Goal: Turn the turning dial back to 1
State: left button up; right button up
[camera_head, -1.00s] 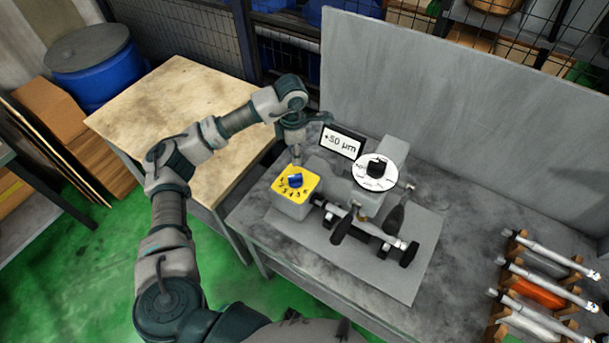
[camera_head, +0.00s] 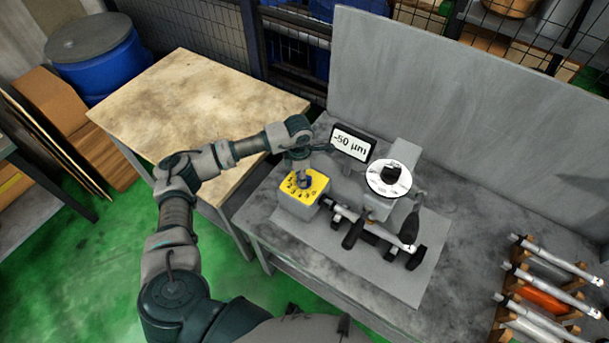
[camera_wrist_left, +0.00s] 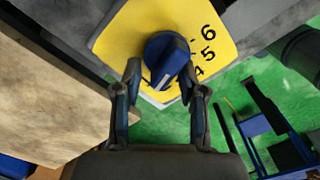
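The blue turning dial (camera_head: 304,181) sits on top of a yellow-faced box (camera_head: 318,184) at the left end of the grinder. In the left wrist view the dial (camera_wrist_left: 167,58) carries a pale line, and the printed numbers 4, 5 and 6 show on the yellow face (camera_wrist_left: 130,28). My left gripper (camera_wrist_left: 166,82) is open, its two fingers on either side of the dial with visible gaps. In the head view my left gripper (camera_head: 296,165) is just above and behind the dial, partly hard to make out. Lower numbers are hidden in the wrist view. My right gripper is not in view.
A display (camera_head: 351,144) behind the box reads -50 µm. A white disc with a black knob (camera_head: 389,177) stands to the right. A rack of shafts (camera_head: 541,287) is at far right. A wooden table (camera_head: 190,100) adjoins on the left; a grey panel (camera_head: 450,95) stands behind.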

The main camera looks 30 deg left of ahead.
pick_arm(q)
jog(key=shift+s+a+f, duration=0.1)
jog(key=shift+s+a, duration=0.05)
jog(key=shift+a, duration=0.3)
jog(key=shift+s+a+f, duration=0.1)
jog(key=shift+a, duration=0.35)
grip_shut()
jog(key=shift+d+r, duration=0.1)
jog(key=shift+d, duration=0.25)
jog(key=shift+d+r, duration=0.2)
jog(key=shift+d, duration=1)
jog(key=shift+w+d, duration=0.1)
jog(key=shift+d, duration=0.25)
jog(key=shift+w+f, duration=0.1)
jog(key=shift+w, duration=0.05)
jog(key=shift+a+f, duration=0.1)
jog(key=shift+a, duration=0.3)
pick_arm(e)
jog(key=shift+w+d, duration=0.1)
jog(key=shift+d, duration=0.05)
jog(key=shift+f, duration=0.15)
